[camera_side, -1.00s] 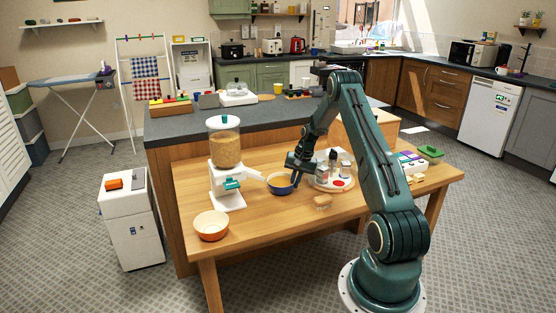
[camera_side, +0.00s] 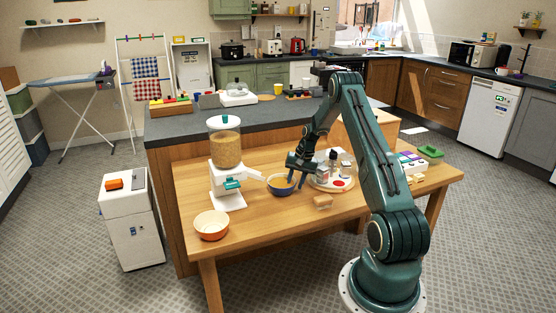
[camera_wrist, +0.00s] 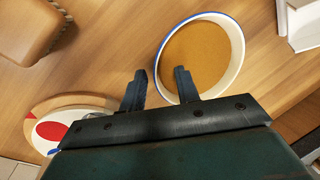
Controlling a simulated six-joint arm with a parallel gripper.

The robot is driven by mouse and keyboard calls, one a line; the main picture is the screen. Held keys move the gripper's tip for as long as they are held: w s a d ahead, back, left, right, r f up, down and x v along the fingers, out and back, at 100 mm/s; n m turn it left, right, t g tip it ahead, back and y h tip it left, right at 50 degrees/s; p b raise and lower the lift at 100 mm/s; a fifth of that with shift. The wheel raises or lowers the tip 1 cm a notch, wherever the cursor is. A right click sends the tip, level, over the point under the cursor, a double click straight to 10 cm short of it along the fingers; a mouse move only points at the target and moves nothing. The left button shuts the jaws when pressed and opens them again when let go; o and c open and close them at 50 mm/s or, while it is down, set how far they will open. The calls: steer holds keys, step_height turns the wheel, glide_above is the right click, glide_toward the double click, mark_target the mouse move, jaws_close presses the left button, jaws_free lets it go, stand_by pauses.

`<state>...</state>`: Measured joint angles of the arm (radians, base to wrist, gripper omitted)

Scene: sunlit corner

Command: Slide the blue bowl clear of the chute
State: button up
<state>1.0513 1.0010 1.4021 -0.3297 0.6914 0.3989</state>
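The blue bowl (camera_side: 280,187), dark blue outside with a pale inside, stands on the wooden table and holds tan contents. The white chute (camera_side: 250,174) of the dispenser slopes down to the bowl's left side. In the wrist view, the bowl (camera_wrist: 226,82) has a blue rim, and a white part, likely the chute (camera_wrist: 302,30), lies to its right, with a gap between them in that picture. My gripper (camera_side: 294,180) is at the bowl's right side. In the wrist view my gripper (camera_wrist: 160,75) is open, one finger over the bowl's inside and one outside its rim. Contact is unclear.
A round board (camera_side: 346,186) with jars stands close right of my gripper. The dispenser (camera_side: 225,165) and an orange bowl (camera_side: 211,228) are to the left. Bare table lies in front of the blue bowl.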

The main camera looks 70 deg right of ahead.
steer(key=s+d, duration=0.2)
steer(key=shift+s+d+m+h, duration=0.1)
steer(key=shift+d+m+h, duration=0.2)
steer(key=shift+d, duration=0.05)
steer(key=shift+r, duration=0.55)
step_height(320, 180, up, 7)
steer(key=a, duration=0.2)
steer(key=shift+w+f, duration=0.15)
steer(key=shift+w, duration=0.05)
steer(key=shift+n, duration=0.4)
